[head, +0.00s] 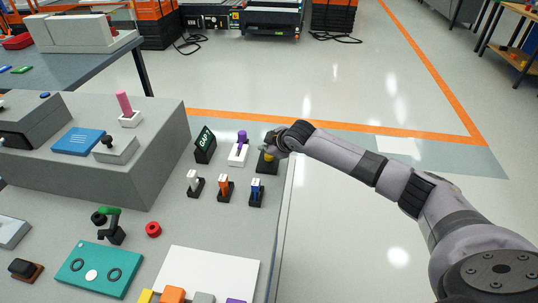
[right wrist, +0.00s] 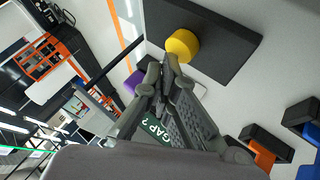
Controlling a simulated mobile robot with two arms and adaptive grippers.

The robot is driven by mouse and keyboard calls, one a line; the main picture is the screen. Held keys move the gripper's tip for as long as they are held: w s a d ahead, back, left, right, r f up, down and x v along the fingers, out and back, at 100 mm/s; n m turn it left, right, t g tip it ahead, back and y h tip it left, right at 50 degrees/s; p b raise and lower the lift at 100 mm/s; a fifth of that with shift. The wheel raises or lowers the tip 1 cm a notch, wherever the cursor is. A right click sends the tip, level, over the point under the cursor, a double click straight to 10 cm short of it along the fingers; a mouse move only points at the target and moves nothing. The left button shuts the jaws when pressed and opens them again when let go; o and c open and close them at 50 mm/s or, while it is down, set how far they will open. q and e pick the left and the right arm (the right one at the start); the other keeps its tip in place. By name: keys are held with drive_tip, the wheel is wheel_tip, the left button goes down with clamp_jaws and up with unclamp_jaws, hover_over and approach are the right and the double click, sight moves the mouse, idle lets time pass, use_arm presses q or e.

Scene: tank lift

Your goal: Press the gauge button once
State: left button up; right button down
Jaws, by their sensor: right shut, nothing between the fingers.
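A yellow round button (right wrist: 182,45) stands on a dark flat base (right wrist: 228,32) in the right wrist view. In the head view the dark base (head: 267,167) lies near the right edge of the grey console, with the yellow button (head: 268,155) partly hidden by my right gripper. My right gripper (head: 270,145) is shut and empty; its fingertips also show in the right wrist view (right wrist: 168,62), close beside the button. I cannot tell whether they touch it. No label marks the yellow button as the gauge button. My left gripper is not in view.
A teal panel (head: 98,268) and red button (head: 153,229) are nearer. Open floor lies right of the console.

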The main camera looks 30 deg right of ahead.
sight(268, 156)
drive_tip(key=shift+f, duration=0.5)
idle(0.8)
drive_tip(key=shift+r+p, duration=0.9)
wheel_tip(268, 156, up, 5)
drive_tip(key=p, duration=0.5)
drive_tip(key=shift+r, duration=0.1)
idle(0.5)
